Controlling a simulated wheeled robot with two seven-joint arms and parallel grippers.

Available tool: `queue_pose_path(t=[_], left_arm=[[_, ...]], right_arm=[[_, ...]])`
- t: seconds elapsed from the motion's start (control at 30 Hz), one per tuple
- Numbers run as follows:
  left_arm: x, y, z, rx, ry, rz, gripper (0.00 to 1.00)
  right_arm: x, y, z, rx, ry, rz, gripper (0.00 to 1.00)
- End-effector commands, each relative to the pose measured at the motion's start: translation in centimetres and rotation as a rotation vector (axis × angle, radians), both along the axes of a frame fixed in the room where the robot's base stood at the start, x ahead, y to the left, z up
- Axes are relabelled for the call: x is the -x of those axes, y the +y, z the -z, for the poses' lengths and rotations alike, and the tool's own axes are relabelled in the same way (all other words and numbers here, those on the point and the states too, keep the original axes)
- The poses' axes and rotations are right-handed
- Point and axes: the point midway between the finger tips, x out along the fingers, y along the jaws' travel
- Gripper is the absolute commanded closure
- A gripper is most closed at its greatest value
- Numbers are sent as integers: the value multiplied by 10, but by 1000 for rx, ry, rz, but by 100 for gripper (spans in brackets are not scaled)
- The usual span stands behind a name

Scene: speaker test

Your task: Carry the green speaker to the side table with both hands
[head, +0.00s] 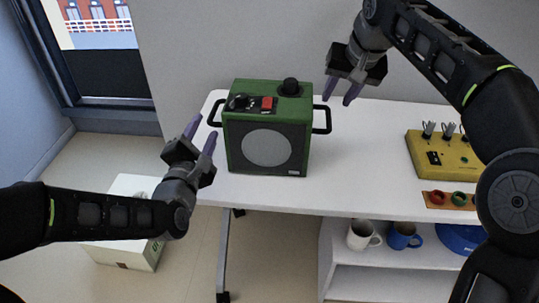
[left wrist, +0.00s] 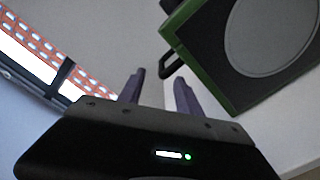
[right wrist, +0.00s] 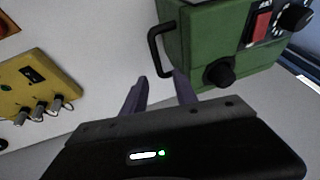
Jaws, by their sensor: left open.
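The green speaker (head: 266,147) stands upright on a white table (head: 365,150), its round grille facing me. It has a black handle on its left side (head: 214,112) and another on its right side (head: 327,120). My left gripper (head: 202,132) is open and empty, just left of the speaker and below the left handle. In the left wrist view that handle (left wrist: 170,58) is beyond the fingertips. My right gripper (head: 338,98) is open and empty, above and behind the right handle. In the right wrist view this handle (right wrist: 154,45) is ahead of the fingers, apart from them. I cannot identify a side table.
A yellow box with knobs (head: 440,155) stands at the table's right. Below are a white shelf (head: 385,282), a white mug (head: 360,236) and a blue mug (head: 402,236).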

Motion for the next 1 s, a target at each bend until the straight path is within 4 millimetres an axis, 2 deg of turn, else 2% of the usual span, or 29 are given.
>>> queue_pose_path(t=[0.1,0.3,0.7,1.0], left_arm=[[0,0,0,0,0,0,59],[0,0,0,0,0,0,59],[2,0,0,0,0,0,59],[23,3,0,-1,-1,0,59]], right_arm=[[8,-3,-19,-1,-2,0,66],[15,-5,-33,0,0,0,66],[15,-5,-33,0,1,0,66],[15,-5,-28,1,1,0,66]])
